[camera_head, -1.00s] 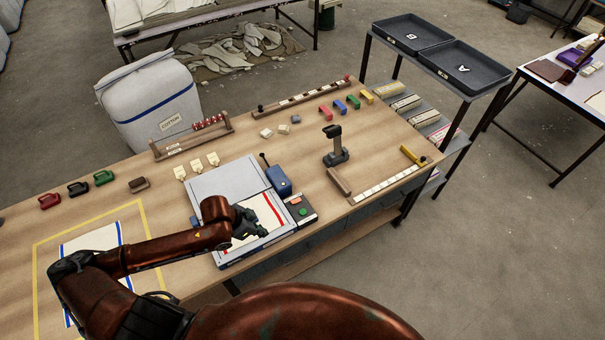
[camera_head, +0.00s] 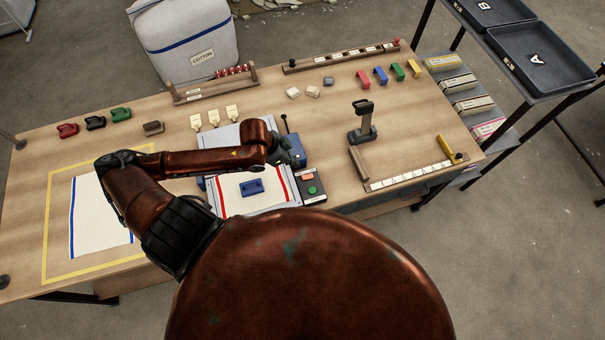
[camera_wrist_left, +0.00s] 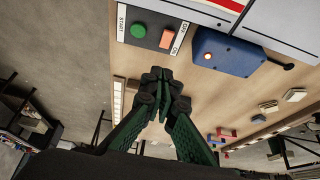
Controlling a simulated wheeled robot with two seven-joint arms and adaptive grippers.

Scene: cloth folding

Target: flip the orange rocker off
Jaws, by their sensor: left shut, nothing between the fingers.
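The orange rocker (camera_head: 307,177) is on a dark control box (camera_head: 312,198) at the right side of the press, beside a green button (camera_head: 312,190). In the left wrist view the rocker (camera_wrist_left: 167,38) and the green START button (camera_wrist_left: 138,30) show at the top; the rocker's tilt is not clear. My left gripper (camera_head: 293,152) is near the blue housing, just beyond the control box. In the left wrist view its fingertips (camera_wrist_left: 160,78) are together and empty, below the rocker in the picture and apart from it. My right gripper is in neither view.
The blue housing (camera_wrist_left: 235,52) with a dark lever stands by the box. A blue block (camera_head: 252,187) lies on red-striped white cloth (camera_head: 229,194) on the press. A dark upright stand (camera_head: 362,125) is to the right. Bare tabletop (camera_head: 335,140) lies between.

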